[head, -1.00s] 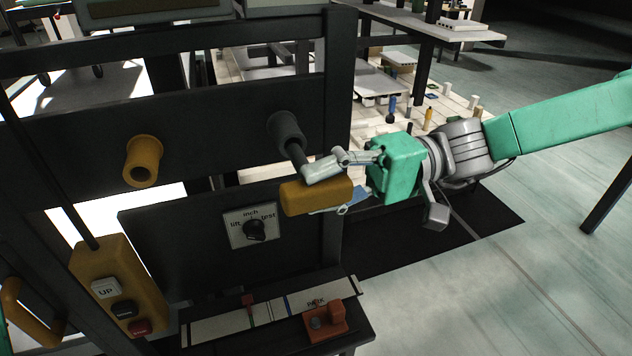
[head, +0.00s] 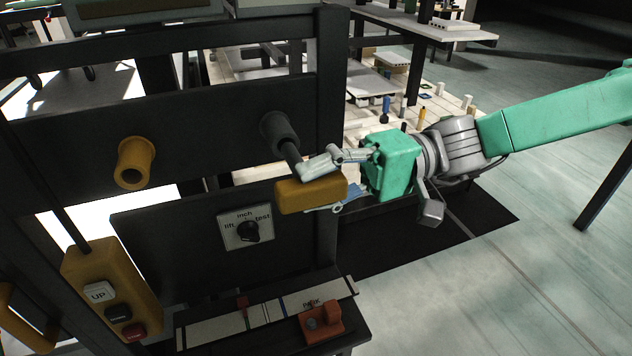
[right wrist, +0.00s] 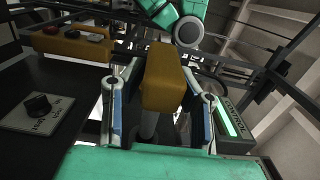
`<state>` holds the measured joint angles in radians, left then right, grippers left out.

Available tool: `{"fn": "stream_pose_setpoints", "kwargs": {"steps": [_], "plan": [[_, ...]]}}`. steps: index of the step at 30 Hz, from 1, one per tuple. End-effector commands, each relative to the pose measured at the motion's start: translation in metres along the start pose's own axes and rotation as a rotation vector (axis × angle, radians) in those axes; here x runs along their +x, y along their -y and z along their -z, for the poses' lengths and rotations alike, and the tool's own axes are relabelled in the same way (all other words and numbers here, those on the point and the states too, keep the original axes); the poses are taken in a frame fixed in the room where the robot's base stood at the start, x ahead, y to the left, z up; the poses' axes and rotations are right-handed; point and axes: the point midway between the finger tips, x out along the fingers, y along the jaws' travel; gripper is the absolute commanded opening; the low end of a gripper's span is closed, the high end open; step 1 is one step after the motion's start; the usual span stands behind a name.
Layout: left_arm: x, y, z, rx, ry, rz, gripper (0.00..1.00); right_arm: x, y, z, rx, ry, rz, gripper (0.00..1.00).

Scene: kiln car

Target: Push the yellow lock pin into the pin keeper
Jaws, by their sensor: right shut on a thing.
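The yellow lock pin has a block-shaped handle (head: 310,195) with a grey shaft (head: 291,153). The shaft's far end goes into a dark grey round sleeve (head: 279,130) on the black cross panel; how deep it sits is hidden. My right gripper (head: 322,188) is shut on the handle, one finger above it and one below. In the right wrist view the handle (right wrist: 162,78) stands between the two fingers. A hollow yellow sleeve (head: 136,162) sticks out of the same panel further left, its mouth empty. I cannot tell for certain which sleeve is the pin keeper. My left gripper is not in view.
Below the handle is a panel with a selector knob (head: 248,232). A yellow pendant with buttons (head: 110,295) hangs at lower left. A ledge (head: 210,331) carries a red-orange block (head: 320,324). A black post (head: 330,85) stands just right of the grey sleeve.

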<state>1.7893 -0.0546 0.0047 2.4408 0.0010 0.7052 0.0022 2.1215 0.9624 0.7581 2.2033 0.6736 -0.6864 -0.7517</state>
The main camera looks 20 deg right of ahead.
Motion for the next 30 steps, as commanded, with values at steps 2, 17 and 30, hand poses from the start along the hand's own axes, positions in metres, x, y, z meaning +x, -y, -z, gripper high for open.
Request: {"fn": "stream_pose_setpoints", "kwargs": {"steps": [2, 17, 30], "plan": [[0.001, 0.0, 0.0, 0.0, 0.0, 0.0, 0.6, 0.0, 0.0, 0.002, -0.001, 0.001, 0.001, 0.0], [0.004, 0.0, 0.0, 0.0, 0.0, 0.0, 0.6, 0.0, 0.0, 0.015, -0.002, 0.0, 0.001, 0.0], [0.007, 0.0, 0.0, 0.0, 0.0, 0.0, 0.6, -0.001, 0.0, 0.025, -0.002, 0.001, 0.001, 0.0]]}}
